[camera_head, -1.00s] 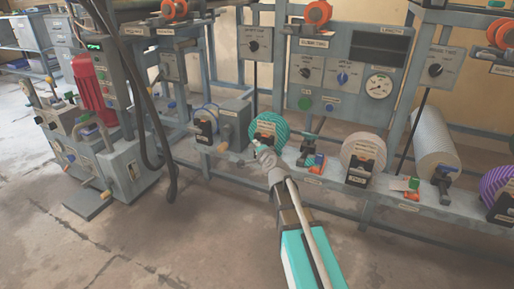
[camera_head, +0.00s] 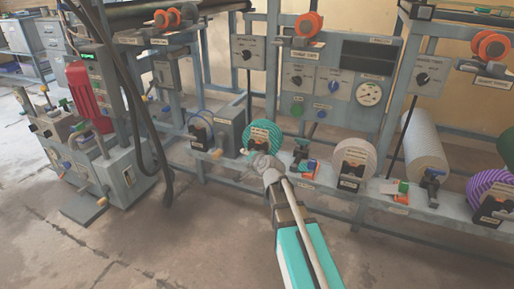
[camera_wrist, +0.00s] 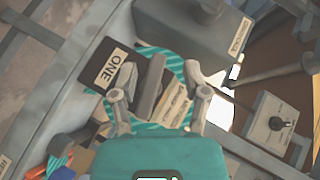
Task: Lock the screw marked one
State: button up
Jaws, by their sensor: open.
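A dark block with a label reading ONE (camera_wrist: 113,68) shows in the wrist view. A grey bar-shaped screw handle (camera_wrist: 148,86) stands beside it, in front of a teal striped roll (camera_wrist: 172,137). My gripper (camera_wrist: 160,92) is open, with one finger on each side of the handle; I cannot tell whether either finger touches it. In the head view, my gripper (camera_head: 260,162) is just in front of the teal roll (camera_head: 262,132) and hides the block and the screw there.
A pale roll (camera_head: 355,155) and a purple striped roll (camera_head: 488,187) sit farther right on the same rack. A grey box (camera_head: 232,128) is just left of the teal roll. Dark hoses (camera_head: 142,130) hang at the left. The floor in front is clear.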

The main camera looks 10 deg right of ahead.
jog(key=s+d+r+n+g+p, duration=0.1)
jog(key=d+r+n+g+p, duration=0.3)
jog(key=n+p, duration=0.6)
jog(key=s+d+r+n+g+p, duration=0.1)
jog(key=d+r+n+g+p, duration=0.3)
jog(key=r+n+p, duration=0.5)
jog(key=n+g+p, duration=0.1)
jog(key=g+p, duration=0.1)
jog(key=p, duration=0.1)
jog(key=shift+d+n+g, duration=0.2)
jog(key=shift+n+g, duration=0.1)
jog(key=shift+n, duration=0.1)
jog(key=shift+w+f, duration=0.1)
jog(key=b+x, duration=1.2)
jog(key=x, duration=0.1)
jog(key=shift+f, duration=0.2)
jog(key=shift+w, duration=0.1)
grip_shut()
